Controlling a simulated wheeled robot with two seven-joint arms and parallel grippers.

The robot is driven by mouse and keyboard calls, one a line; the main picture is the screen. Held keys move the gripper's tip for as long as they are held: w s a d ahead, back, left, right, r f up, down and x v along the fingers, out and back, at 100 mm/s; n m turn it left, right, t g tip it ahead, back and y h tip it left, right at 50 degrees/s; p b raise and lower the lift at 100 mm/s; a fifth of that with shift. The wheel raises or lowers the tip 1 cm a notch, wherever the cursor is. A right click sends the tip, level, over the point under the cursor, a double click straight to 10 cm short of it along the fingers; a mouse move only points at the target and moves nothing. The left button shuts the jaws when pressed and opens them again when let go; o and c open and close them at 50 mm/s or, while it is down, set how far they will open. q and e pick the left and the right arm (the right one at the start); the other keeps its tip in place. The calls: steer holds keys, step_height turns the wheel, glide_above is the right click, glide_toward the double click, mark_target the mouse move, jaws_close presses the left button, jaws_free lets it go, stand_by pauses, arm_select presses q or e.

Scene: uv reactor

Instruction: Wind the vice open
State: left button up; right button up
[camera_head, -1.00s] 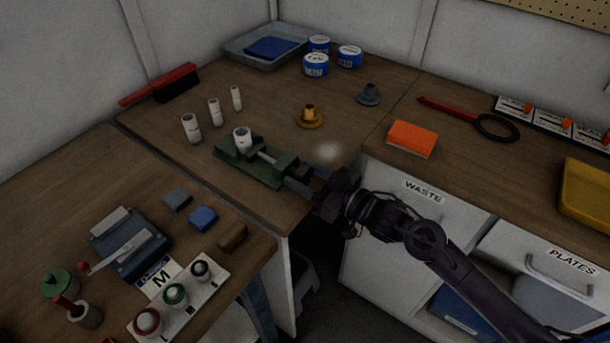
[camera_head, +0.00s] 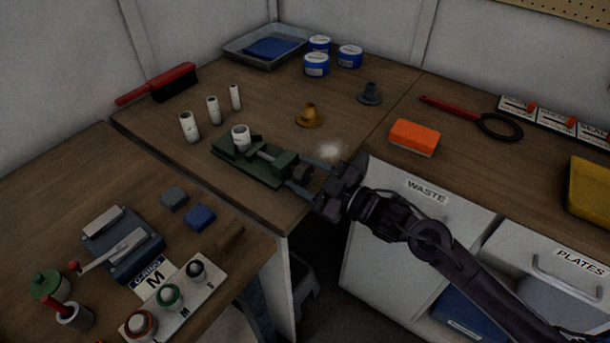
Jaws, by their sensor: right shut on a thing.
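The green vice (camera_head: 262,172) is on the wooden bench near its front corner. A white cylinder (camera_head: 240,136) stands upright at the vice's left end, between or against its jaws; I cannot tell how tightly it sits. The vice's screw end faces right, towards my right gripper (camera_head: 307,176). My right gripper is at that end, one finger on each side of the small dark vice handle (camera_head: 302,172), shut on it. The handle is mostly hidden by the fingers. My left gripper is not in view.
Several white cylinders (camera_head: 190,127) stand behind the vice to the left. A brass flanged part (camera_head: 309,116) and a grey one (camera_head: 370,93) stand behind it to the right. An orange sponge (camera_head: 414,139) lies on the right bench. A gap separates the left table from the bench.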

stand_by(0.4)
steer(key=o, duration=0.9)
steer(key=shift+o, duration=0.5)
steer(key=shift+f, duration=0.1)
steer(key=shift+s+f, duration=0.1)
